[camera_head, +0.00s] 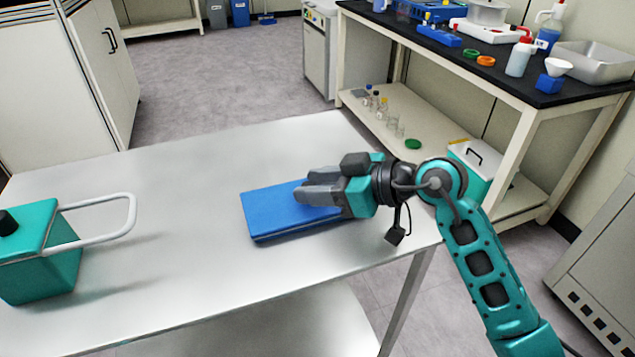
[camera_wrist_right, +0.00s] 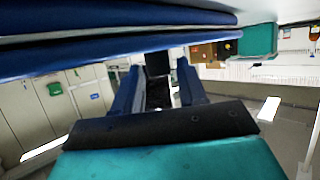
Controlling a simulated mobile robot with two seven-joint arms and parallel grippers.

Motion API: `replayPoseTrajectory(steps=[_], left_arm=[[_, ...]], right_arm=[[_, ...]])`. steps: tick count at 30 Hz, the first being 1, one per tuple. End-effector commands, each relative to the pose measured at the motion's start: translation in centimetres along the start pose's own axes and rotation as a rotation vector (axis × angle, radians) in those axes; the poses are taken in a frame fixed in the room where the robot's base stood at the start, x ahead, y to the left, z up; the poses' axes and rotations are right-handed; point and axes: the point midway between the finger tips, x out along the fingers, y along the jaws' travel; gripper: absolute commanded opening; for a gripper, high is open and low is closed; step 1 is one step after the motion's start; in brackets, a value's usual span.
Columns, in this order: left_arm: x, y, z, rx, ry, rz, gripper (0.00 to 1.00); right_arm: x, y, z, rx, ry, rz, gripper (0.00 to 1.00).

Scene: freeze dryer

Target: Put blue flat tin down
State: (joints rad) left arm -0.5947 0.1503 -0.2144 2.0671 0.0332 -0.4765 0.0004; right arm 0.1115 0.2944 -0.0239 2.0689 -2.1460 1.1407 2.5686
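The blue flat tin (camera_head: 275,213) is level at the right part of the steel table, flat on the top or very close above it; I cannot tell which. Its right end is hidden by my right gripper (camera_head: 318,190), whose fingers lie along and over that end. In the right wrist view the tin (camera_wrist_right: 60,55) runs as blue bands across the top. There the fingers of the right gripper (camera_wrist_right: 160,90) stand apart, with a visible gap and no tin seen between them. My left gripper is not in view.
The steel table (camera_head: 180,180) is clear in the middle. A teal box (camera_head: 45,260) with a white handle (camera_head: 130,215) stands at its left. A black-topped bench (camera_head: 470,70) with bottles and trays is behind on the right; a teal case (camera_head: 475,170) is on its lower shelf.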

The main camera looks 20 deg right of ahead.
Motion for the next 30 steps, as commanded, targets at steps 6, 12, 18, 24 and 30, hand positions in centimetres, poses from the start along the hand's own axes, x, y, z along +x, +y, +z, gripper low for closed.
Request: replayPoseTrajectory(steps=[6, 12, 18, 24, 30], left_arm=[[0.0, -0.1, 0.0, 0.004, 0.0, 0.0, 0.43], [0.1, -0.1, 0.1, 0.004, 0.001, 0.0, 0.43], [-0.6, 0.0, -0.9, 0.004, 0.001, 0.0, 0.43], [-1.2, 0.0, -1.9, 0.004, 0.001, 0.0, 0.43], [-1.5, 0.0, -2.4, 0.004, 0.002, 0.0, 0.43]], right_arm=[[0.0, 0.0, 0.0, 0.0, 0.0, 0.0, 0.52], [-0.2, 0.0, -0.3, 0.0, 0.0, 0.001, 0.52], [-3.5, 0.0, -0.4, 0.0, -0.003, 0.002, 0.52], [-7.9, 0.0, -0.4, -0.001, -0.005, 0.003, 0.52], [-11.0, 0.0, -0.3, 0.0, -0.002, 0.002, 0.52]])
